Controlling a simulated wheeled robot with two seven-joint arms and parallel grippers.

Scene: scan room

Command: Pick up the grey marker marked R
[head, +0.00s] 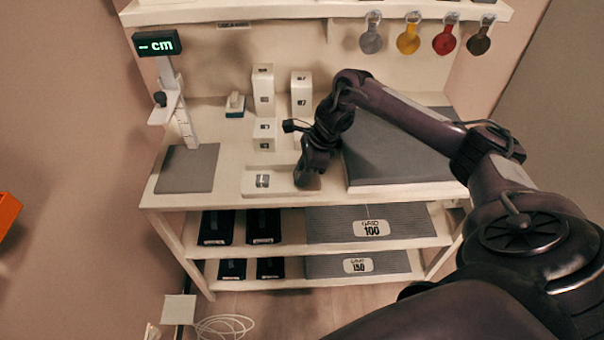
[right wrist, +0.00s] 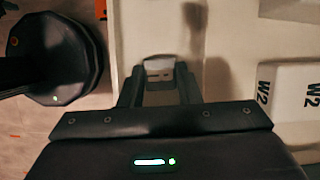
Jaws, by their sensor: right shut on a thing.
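My right gripper (head: 308,180) reaches down over the right part of a shallow white tray (head: 250,190) on the tabletop. In the right wrist view its two fingers (right wrist: 158,88) are shut on a small pale grey piece, the grey marker (right wrist: 158,66). No letter can be read on it, and the gripper hides it in the head view. Another small grey piece (head: 263,180) with a pale label lies in the tray, left of the gripper and apart from it; its mark is too small to read. My left gripper is not in view.
White boxes (head: 264,132) stand behind the tray; one marked W2 (right wrist: 285,80) is close at right in the wrist view. A grey sloped block (head: 395,160) is right of the gripper. A height gauge (head: 180,105) stands at left. Coloured tags (head: 408,40) hang above.

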